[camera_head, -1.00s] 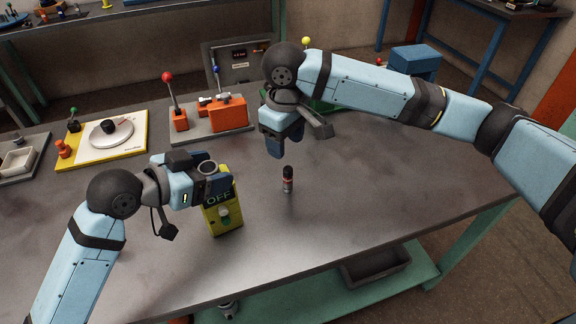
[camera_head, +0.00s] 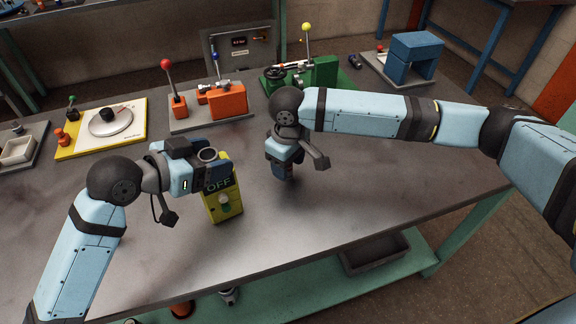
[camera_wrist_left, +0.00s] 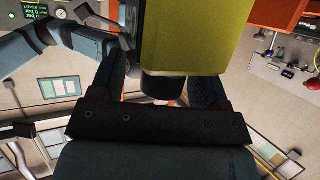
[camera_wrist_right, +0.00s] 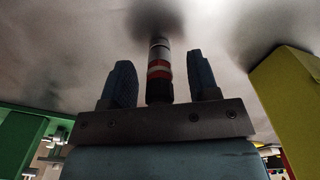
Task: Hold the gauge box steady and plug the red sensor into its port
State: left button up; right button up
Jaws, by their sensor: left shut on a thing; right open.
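The gauge box (camera_head: 229,203) is yellow-green with an "OFF" label and stands on the metal table. My left gripper (camera_head: 218,176) is shut on its upper part; the box also fills the top of the left wrist view (camera_wrist_left: 195,35). The red sensor (camera_wrist_right: 159,72), a dark cylinder with red and white bands, stands upright on the table in the right wrist view. My right gripper (camera_wrist_right: 160,85) is open, with one finger on each side of the sensor and gaps showing. In the head view my right gripper (camera_head: 284,170) hides the sensor. The port cannot be made out.
Along the back of the table (camera_head: 340,215) stand a white dial board (camera_head: 108,130), an orange lever unit (camera_head: 222,104) and a green valve unit (camera_head: 318,74). The yellow box stands close beside my right gripper. The table's front right is clear.

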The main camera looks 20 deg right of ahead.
grip_shut()
notch_tip(320, 180, up, 10)
jog(key=shift+f, duration=0.15)
jog(key=s+a+r+n, duration=0.4)
jog(key=a+r+n, duration=1.1)
jog(key=a, duration=0.1)
jog(key=f, duration=0.9)
jog(key=shift+s+a+f, duration=0.1)
jog(key=shift+a+f, duration=0.1)
